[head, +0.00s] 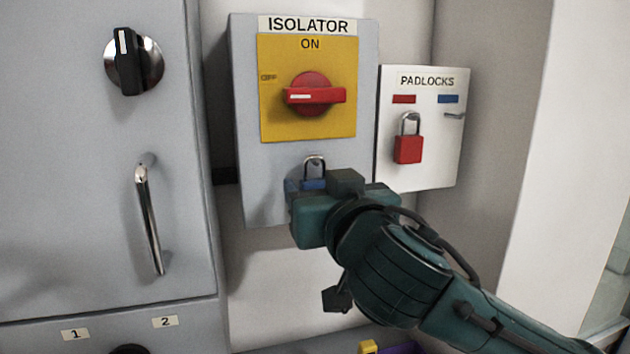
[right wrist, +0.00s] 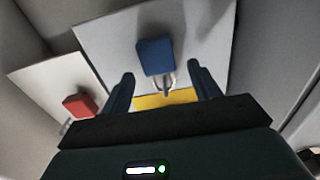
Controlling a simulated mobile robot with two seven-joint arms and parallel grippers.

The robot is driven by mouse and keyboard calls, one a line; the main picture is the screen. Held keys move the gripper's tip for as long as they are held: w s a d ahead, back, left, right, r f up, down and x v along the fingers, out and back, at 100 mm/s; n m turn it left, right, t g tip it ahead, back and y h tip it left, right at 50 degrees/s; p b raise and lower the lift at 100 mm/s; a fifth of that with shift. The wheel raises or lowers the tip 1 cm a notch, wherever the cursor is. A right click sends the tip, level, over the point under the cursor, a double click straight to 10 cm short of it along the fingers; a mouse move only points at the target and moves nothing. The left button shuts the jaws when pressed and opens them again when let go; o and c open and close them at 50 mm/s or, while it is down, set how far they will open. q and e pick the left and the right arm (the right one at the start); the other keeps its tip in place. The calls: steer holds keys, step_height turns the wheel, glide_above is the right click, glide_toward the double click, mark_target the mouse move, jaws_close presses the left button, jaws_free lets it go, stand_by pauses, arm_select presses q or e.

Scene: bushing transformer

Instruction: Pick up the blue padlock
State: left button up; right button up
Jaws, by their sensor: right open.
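The blue padlock (head: 313,184) hangs by its metal shackle on the grey isolator box, below the yellow plate. My right gripper (head: 308,192) is in front of the box at the padlock and hides most of its body. In the right wrist view the padlock's blue body (right wrist: 155,56) shows whole, with its shackle towards the bottom of the picture. The open fingers of my right gripper (right wrist: 160,71) stand on either side of the padlock's line, with a visible gap on each side. My left gripper is not in view.
The isolator's red switch (head: 313,95) points across the yellow plate. A red padlock (head: 408,149) hangs on the white padlocks board (head: 450,165) to the right; the peg (head: 455,115) under the blue label is empty. A cabinet handle (head: 149,220) sticks out on the left.

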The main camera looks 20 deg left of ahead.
steer(key=shift+w+a, duration=0.4)
steer(key=shift+w, duration=0.1)
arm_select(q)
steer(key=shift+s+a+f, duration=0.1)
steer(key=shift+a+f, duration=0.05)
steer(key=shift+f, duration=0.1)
arm_select(e)
steer(key=shift+c, duration=0.5)
steer(key=c, duration=1)
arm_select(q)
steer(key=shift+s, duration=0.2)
arm_select(e)
steer(key=shift+r, duration=0.1)
